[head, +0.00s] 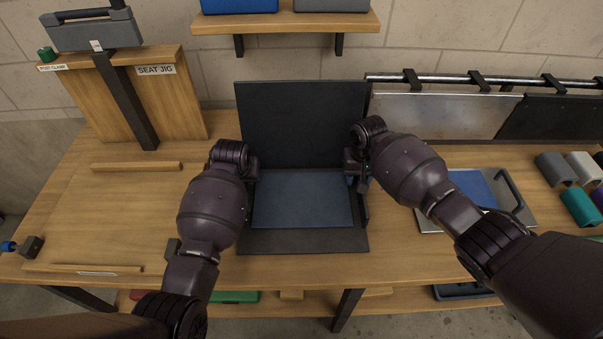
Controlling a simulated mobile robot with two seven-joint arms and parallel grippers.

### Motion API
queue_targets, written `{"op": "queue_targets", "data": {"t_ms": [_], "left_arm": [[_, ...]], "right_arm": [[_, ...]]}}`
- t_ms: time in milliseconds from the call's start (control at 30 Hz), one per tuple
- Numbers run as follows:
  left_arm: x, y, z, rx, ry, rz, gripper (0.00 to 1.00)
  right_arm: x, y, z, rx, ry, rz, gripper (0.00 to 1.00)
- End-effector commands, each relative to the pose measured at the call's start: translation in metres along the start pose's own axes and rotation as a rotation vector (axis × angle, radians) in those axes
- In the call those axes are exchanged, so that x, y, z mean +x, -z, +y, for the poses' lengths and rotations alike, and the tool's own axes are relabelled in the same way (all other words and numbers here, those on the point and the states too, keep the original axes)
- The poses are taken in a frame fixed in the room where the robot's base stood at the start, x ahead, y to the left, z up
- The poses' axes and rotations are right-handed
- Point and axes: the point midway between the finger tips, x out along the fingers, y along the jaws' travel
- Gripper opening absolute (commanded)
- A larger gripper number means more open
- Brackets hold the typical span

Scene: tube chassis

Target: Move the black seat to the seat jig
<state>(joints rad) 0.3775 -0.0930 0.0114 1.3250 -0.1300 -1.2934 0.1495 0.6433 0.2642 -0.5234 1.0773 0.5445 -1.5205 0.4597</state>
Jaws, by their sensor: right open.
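The black seat (302,118) stands on the bench in the middle of the head view. It has an upright black back panel and a flat base with a blue pad (300,200). My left gripper (252,172) is at the seat's left side, near the corner of back and base. Its fingers are mostly hidden behind my wrist. My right gripper (356,172) is open at the seat's right side. I cannot tell whether either touches the seat. The seat jig (172,105) is a wooden upright board at the left, labelled SEAT JIG.
A dark post (128,105) with a grey head (95,33) stands at the jig. A metal seat with a blue pad (474,188) lies right. Panels (445,114) hang behind; colored blocks (580,206) sit far right.

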Motion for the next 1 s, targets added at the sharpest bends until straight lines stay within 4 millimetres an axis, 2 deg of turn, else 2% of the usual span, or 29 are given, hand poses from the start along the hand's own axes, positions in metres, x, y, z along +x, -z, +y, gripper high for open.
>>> {"op": "queue_targets", "data": {"t_ms": [333, 467, 600, 1000], "left_arm": [[0.0014, 0.0002, -0.0001, -0.001, 0.000, 0.001, 0.22], [0.0014, 0.0001, 0.0000, -0.001, 0.000, 0.000, 0.02], [0.0014, 0.0000, 0.0000, -0.001, 0.000, 0.000, 0.00], [0.0014, -0.0001, 0.0000, -0.001, 0.000, 0.000, 0.00]], "right_arm": [[0.0014, 0.0000, 0.0001, 0.000, 0.000, 0.000, 0.39], [0.0013, 0.0001, 0.0001, 0.000, 0.000, 0.000, 0.19], [0.0012, 0.0001, 0.0001, 0.000, 0.000, 0.000, 0.00], [0.0011, 0.0002, 0.0002, 0.001, 0.000, 0.000, 0.00]]}}
